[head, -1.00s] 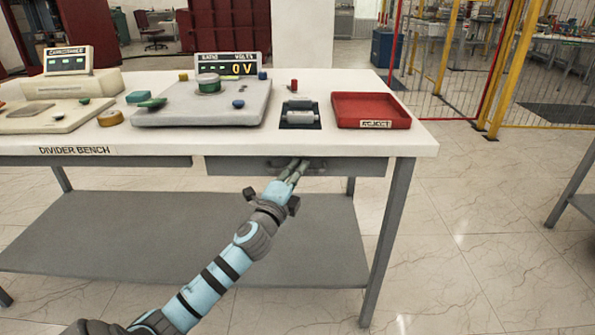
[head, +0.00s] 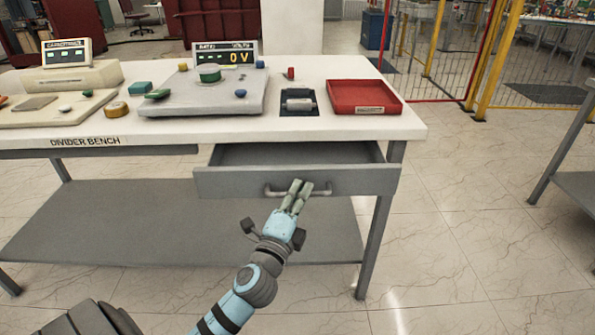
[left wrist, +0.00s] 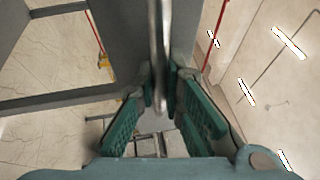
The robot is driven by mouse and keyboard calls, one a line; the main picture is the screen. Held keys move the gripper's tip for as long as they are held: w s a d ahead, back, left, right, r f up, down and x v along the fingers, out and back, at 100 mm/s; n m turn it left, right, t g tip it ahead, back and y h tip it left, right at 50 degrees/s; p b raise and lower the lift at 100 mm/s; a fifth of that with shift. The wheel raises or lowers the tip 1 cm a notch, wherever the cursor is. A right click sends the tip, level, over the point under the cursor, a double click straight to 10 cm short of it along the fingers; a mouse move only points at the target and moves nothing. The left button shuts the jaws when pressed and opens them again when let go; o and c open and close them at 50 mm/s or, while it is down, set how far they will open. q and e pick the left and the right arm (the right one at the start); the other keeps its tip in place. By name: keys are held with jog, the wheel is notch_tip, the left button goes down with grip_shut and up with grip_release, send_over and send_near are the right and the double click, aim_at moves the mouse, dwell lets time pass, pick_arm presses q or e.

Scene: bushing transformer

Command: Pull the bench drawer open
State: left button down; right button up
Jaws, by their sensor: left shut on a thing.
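The bench drawer (head: 225,183) is a grey drawer under the right part of the divider bench (head: 180,138). It stands partly out, and its inside looks empty where I can see it. Its metal bar handle (head: 320,191) runs across the front. My left gripper (head: 297,188) is shut on the handle near its middle. In the left wrist view the handle (left wrist: 159,50) passes between the green finger pads of the gripper (left wrist: 160,95). My right gripper is not in view.
On the bench top are a red tray (head: 364,97), a black block with a grey roller (head: 299,103), a grey panel with a display (head: 205,97) and a capacitance meter (head: 68,68). A lower shelf (head: 130,215) spans the bench legs.

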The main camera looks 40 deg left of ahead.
pick_arm(q)
jog(key=s+d, duration=0.4)
jog(key=s, duration=0.1)
jog(key=shift+s+p, duration=0.15)
jog(key=shift+p, duration=0.15)
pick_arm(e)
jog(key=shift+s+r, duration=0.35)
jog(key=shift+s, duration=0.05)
pick_arm(q)
jog(key=shift+d, duration=0.1)
jog(key=c, duration=2)
grip_release()
jog(key=shift+o, duration=0.2)
jog(key=v, duration=0.7)
jog(key=shift+s, duration=0.25)
jog(key=shift+d, duration=0.1)
